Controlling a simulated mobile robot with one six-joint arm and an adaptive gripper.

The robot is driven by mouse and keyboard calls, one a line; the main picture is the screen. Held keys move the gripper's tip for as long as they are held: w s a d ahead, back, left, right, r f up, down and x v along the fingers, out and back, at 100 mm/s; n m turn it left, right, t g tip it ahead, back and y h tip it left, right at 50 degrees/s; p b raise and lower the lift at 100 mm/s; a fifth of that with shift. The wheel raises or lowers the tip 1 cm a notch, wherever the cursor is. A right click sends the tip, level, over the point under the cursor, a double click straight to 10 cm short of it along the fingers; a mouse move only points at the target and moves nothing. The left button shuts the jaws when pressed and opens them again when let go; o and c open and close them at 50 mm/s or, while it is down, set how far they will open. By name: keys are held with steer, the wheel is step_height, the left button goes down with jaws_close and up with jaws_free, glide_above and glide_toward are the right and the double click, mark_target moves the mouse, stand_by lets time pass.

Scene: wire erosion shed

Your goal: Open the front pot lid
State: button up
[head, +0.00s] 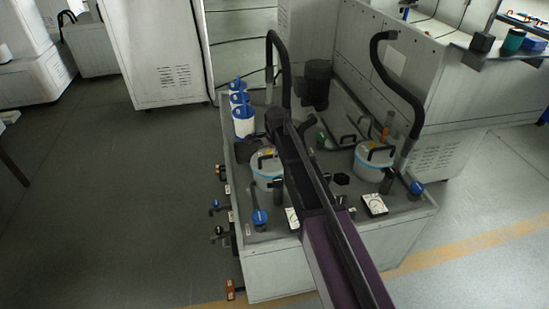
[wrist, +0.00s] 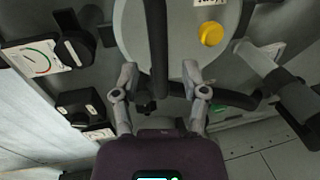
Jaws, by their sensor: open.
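Two white pots stand on the grey bench in the head view, a left pot (head: 264,172) partly hidden by my arm and a right pot (head: 371,168). Each has a lid with a black bar handle. In the wrist view a round grey lid (wrist: 183,30) carries a black bar handle (wrist: 157,40) and a yellow knob (wrist: 211,34). My gripper (wrist: 160,69) is open, with one finger on each side of the bar and a gap to both. I cannot tell which pot's lid this is. The gripper's fingers cannot be made out in the head view.
Dial gauges (head: 374,204) sit along the bench front. Blue-topped white canisters (head: 243,123) stand at its back left. Black hoses (head: 400,90) arch above the bench. In the wrist view, a gauge (wrist: 37,58) and black fittings (wrist: 78,47) lie left of the lid.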

steer(key=shift+w+f, duration=0.1)
steer(key=shift+f, duration=0.25)
jaws_close()
steer(key=shift+w+d+r, duration=0.15)
